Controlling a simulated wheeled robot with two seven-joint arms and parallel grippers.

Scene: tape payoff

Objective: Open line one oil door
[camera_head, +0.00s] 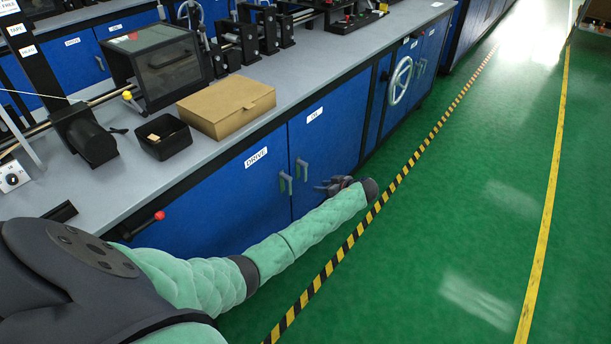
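The oil door (327,135) is a blue cabinet door under the grey bench, with a white label reading OIL. It looks closed. Its upright grey handle (302,170) is at its left edge, beside the handle of the drive door (240,200). My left gripper (325,186) is in front of the lower oil door, a little right of and below the oil handle. It appears apart from the handle. Its fingers are small and dark, and I cannot tell whether they are open. My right gripper is not in view.
The grey bench top (330,60) carries a cardboard box (228,105), a black tray (163,137) and machinery. A red-knobbed lever (158,216) sticks out at the bench front. A handwheel (400,80) is farther along. Green floor (450,200) is clear at right.

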